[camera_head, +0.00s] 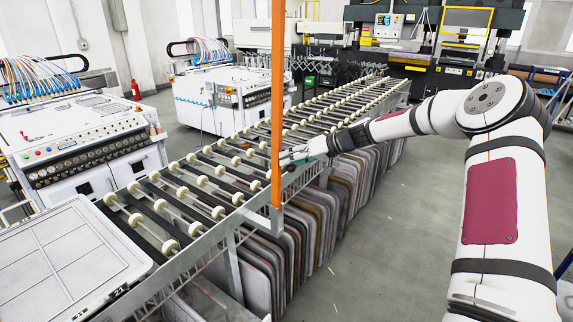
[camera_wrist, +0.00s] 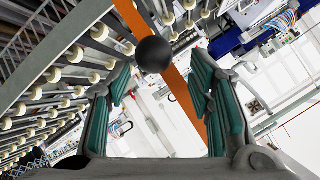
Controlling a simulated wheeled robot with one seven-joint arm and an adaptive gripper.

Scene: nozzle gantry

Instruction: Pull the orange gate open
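The orange gate (camera_head: 278,90) shows in the head view as a tall, narrow upright bar in front of the roller conveyor. In the wrist view the orange bar (camera_wrist: 186,98) runs diagonally behind a round black knob (camera_wrist: 153,55). My gripper (camera_head: 287,158) is at the right side of the bar in the head view, low on it. In the wrist view my gripper (camera_wrist: 160,72) is open, with its teal-padded fingers on either side of the knob. Gaps show between the knob and both fingers. The knob cannot be made out in the head view.
The roller conveyor (camera_head: 203,181) runs from front left to back right, with grey panels (camera_head: 262,262) stacked upright under it. White machines (camera_head: 85,140) stand to the left. The grey floor (camera_head: 385,245) right of the conveyor is mostly clear.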

